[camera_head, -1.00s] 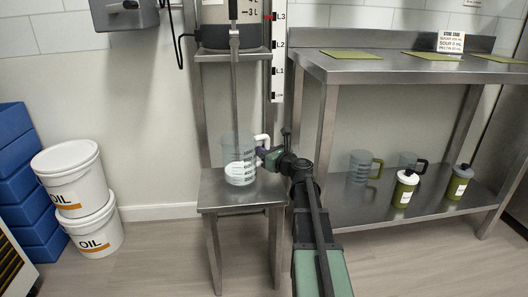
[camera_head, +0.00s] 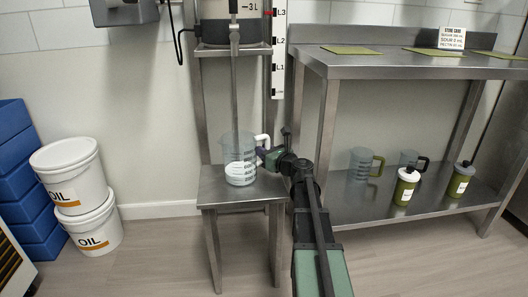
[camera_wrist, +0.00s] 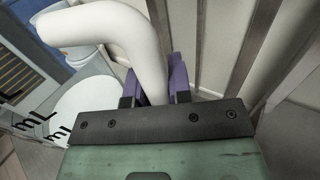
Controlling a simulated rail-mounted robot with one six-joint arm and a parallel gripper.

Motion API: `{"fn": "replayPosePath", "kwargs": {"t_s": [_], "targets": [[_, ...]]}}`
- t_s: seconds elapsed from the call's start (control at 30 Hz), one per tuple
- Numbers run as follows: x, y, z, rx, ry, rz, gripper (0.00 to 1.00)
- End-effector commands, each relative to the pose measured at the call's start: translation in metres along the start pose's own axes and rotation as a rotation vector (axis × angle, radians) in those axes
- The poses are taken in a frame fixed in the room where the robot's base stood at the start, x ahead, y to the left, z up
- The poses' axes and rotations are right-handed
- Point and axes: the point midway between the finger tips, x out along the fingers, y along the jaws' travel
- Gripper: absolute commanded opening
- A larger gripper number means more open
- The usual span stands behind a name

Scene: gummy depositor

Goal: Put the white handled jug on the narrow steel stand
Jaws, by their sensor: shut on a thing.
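The clear jug with a white handle (camera_head: 239,150) stands upright at the narrow steel stand (camera_head: 205,197), over its top, with white at its bottom. I cannot tell whether its base touches the top. My gripper (camera_head: 264,154) is at the jug's right side, shut on the white handle. In the wrist view, the purple fingers of my gripper (camera_wrist: 158,82) close on the handle (camera_wrist: 118,28). Part of the jug with mL marks (camera_wrist: 62,125) shows at the left there; the rest is hidden.
A vertical pipe (camera_head: 234,85) comes down from a tank just above the jug. A steel table (camera_head: 400,68) stands at the right; its lower shelf holds another jug (camera_head: 360,165) and green bottles (camera_head: 405,188). White oil buckets (camera_head: 70,170) and blue crates (camera_head: 35,215) are at the left.

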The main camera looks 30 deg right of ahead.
Motion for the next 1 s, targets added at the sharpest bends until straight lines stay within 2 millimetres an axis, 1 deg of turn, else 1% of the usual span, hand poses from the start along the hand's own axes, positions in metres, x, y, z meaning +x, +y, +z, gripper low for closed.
{"fn": "replayPosePath", "kwargs": {"t_s": [0.03, 0.07, 0.2, 0.23, 0.47, 0.57, 0.67, 0.8, 0.9, 1.0], "targets": [[0.0, 0.0, -0.002, 0.001, -0.001, 0.0, 0.0], [0.0, 0.0, -0.001, 0.001, -0.001, 0.0, 0.24], [0.0, 0.0, 0.0, 0.001, 0.0, 0.0, 0.45], [0.0, 0.0, -0.001, 0.001, 0.0, 0.0, 0.49], [0.0, 0.0, -0.001, -0.001, 0.0, 0.0, 0.49], [-0.006, 0.0, -0.001, -0.001, 0.0, -0.001, 0.49], [-0.024, 0.001, -0.001, 0.0, 0.0, -0.002, 0.49], [-0.061, 0.002, -0.001, 0.0, 0.0, -0.003, 0.49], [-0.084, 0.002, -0.001, 0.0, 0.0, -0.003, 0.49], [-0.1, 0.001, -0.001, 0.0, 0.0, -0.002, 0.49]]}}
